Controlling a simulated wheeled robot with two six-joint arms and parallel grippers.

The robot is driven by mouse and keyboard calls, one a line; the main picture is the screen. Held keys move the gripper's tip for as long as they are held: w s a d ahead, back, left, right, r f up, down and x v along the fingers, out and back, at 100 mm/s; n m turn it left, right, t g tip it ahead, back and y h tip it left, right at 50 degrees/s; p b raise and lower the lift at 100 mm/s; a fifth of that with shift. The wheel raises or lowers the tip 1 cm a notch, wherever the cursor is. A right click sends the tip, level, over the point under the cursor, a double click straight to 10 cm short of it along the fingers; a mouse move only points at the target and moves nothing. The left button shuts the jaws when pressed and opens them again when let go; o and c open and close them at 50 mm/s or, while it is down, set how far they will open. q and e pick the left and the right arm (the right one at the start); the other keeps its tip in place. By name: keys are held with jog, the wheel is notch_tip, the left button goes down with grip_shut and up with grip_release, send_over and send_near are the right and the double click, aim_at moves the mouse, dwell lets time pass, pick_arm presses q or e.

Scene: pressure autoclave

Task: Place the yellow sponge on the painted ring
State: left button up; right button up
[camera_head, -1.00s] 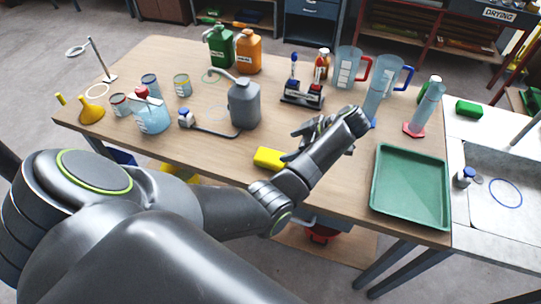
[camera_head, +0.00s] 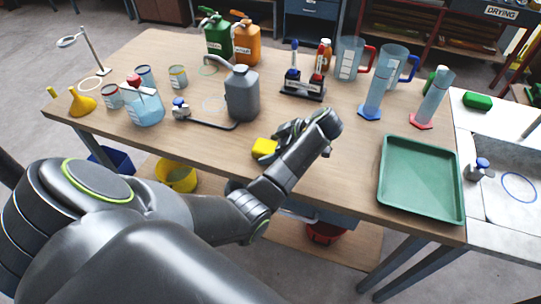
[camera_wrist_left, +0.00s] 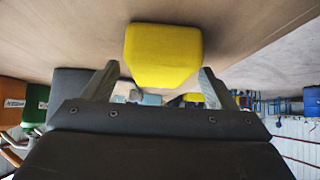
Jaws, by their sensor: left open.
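The yellow sponge (camera_head: 264,148) lies on the wooden table near its front edge, partly hidden by my left gripper in the head view. My left gripper (camera_head: 280,138) is open right beside it. In the left wrist view the sponge (camera_wrist_left: 163,55) shows just ahead of and between the two spread fingertips (camera_wrist_left: 158,85); I cannot tell whether they touch it. My right gripper is out of view.
A marker stand (camera_head: 302,91) is behind my gripper. A green tray (camera_head: 422,205) lies at the right. Glass cylinders and jugs stand at the back right. A wash bottle (camera_head: 146,108) and cans stand left.

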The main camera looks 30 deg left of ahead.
pick_arm(q)
jog(key=shift+a+f, duration=0.4)
jog(key=shift+s, duration=0.1)
jog(key=c, duration=1.1)
jog(key=shift+r, duration=0.15)
